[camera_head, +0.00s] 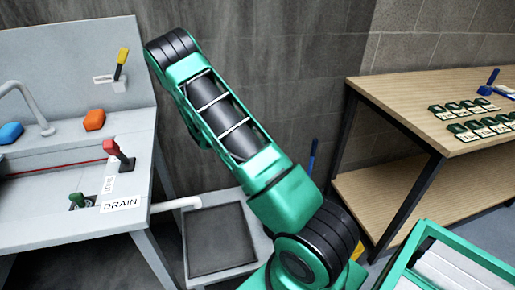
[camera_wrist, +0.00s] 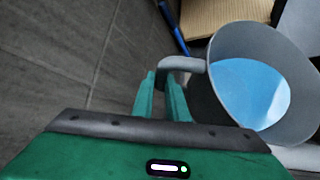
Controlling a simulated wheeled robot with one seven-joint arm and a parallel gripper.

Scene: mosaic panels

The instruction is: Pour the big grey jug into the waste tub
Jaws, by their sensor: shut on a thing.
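The big grey jug (camera_wrist: 213,50) is at the right of the wrist view, its open mouth facing the camera. Light blue liquid (camera_wrist: 252,92) shows inside it. My gripper (camera_wrist: 162,84) is shut on the jug's grey handle (camera_wrist: 182,64). In the head view the gripper and jug are hidden behind my green arm. A low grey tub with a dark inside (camera_head: 218,240) stands on the floor left of my arm, below a pale pipe; it looks like the waste tub. I cannot tell whether the jug rests on anything.
A grey sink bench (camera_head: 60,222) with a DRAIN label and red lever stands at left. A wooden shelf table (camera_head: 425,105) with small green-framed pieces is at right. A green crate (camera_head: 462,262) is at bottom right. A blue rod (camera_wrist: 172,27) stands near the wall behind the jug.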

